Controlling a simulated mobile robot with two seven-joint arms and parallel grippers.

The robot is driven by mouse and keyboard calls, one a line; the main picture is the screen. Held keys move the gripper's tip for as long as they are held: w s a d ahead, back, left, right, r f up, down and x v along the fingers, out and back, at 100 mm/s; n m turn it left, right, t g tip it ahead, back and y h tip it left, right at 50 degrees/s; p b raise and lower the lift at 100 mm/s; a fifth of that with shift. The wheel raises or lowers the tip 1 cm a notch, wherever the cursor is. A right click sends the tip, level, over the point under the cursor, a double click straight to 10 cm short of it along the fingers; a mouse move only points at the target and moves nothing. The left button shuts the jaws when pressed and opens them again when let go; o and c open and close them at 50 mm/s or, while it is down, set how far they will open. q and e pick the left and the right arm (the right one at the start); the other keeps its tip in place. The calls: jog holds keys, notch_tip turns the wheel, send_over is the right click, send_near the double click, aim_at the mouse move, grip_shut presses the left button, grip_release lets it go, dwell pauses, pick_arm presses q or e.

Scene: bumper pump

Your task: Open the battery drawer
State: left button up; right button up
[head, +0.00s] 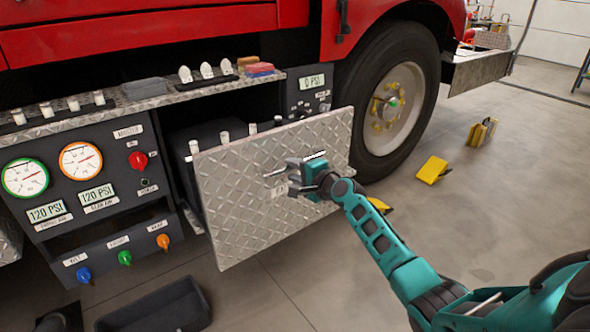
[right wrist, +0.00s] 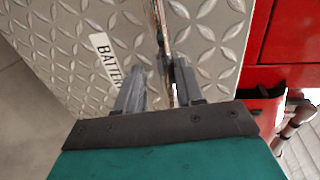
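The battery drawer (head: 232,205) has a diamond-plate front and stands pulled out from the dark panel under the red truck, with dark contents and white-topped posts behind the front. Its slim handle bar (head: 316,155) runs across the front; it also shows in the right wrist view (right wrist: 158,22). A label starting "BATTER" (right wrist: 107,58) is beside the handle. My right gripper (head: 294,176) is at the handle, its fingers apart on either side of the bar. The bar lies close to one finger, with a gap to the other. My left gripper is not in view.
The truck wheel (head: 392,95) stands right of the drawer. A gauge panel (head: 85,185) with coloured knobs is on the left. A dark tray (head: 160,308) lies on the floor below. Yellow chocks (head: 432,169) lie on open floor at right.

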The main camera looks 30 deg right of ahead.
jog(key=shift+r, duration=0.15)
jog(key=shift+s, duration=0.1)
jog(key=p+v, duration=0.4)
jog(key=v, duration=0.8)
jog(key=shift+s, duration=0.35)
